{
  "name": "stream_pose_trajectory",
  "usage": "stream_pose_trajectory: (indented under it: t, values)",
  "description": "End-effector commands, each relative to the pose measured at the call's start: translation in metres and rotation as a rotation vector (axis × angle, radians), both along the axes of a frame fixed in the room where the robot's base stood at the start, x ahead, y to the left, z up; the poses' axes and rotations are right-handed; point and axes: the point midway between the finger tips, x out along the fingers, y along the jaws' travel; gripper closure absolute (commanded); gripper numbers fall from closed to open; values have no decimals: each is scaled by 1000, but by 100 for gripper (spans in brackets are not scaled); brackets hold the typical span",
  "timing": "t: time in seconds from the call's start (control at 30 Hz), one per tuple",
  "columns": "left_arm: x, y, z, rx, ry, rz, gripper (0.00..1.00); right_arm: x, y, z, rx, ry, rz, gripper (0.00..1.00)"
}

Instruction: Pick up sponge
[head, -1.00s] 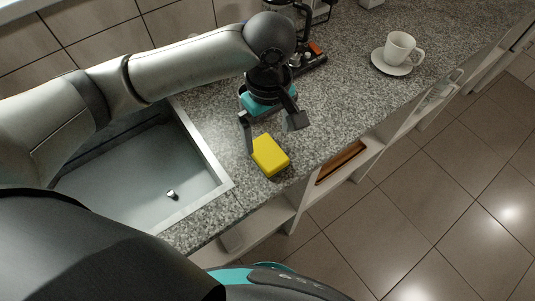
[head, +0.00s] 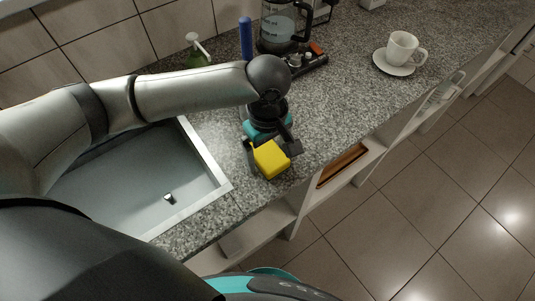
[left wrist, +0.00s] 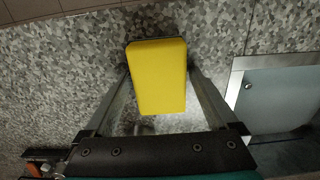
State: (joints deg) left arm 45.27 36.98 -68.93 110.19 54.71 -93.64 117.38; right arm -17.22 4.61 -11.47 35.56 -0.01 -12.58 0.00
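The yellow sponge (head: 271,159) lies on the speckled counter (head: 345,95) near its front edge, to the right of the sink. My left gripper (head: 272,157) is lowered over it from above, with one finger on each side. In the left wrist view the sponge (left wrist: 158,75) fills the space between the two fingers (left wrist: 158,80). The fingers are very close to its sides, but I cannot tell whether they press on it. No clear gap shows under the sponge. My right gripper is out of view.
The sink (head: 135,185) is on the left. A soap bottle (head: 197,55), a blue cylinder (head: 245,38) and a coffee maker (head: 283,30) stand behind my left arm. A white cup (head: 402,47) on a saucer (head: 386,66) is at the right. Open shelves lie below the counter.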

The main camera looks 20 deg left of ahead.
Motion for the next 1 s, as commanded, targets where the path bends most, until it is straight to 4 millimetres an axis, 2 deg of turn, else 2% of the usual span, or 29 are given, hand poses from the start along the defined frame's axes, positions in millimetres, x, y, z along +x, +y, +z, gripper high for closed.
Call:
stream_pose_trajectory:
  t: [0.07,0.6,0.87,1.0]
  values:
    - [0,0,0,0,0,0,18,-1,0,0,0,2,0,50]
    - [0,0,0,0,0,0,78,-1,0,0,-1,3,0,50]
    - [0,0,2,-1,-1,0,78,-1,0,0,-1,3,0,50]
    - [1,-1,10,-3,-2,0,78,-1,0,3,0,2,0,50]
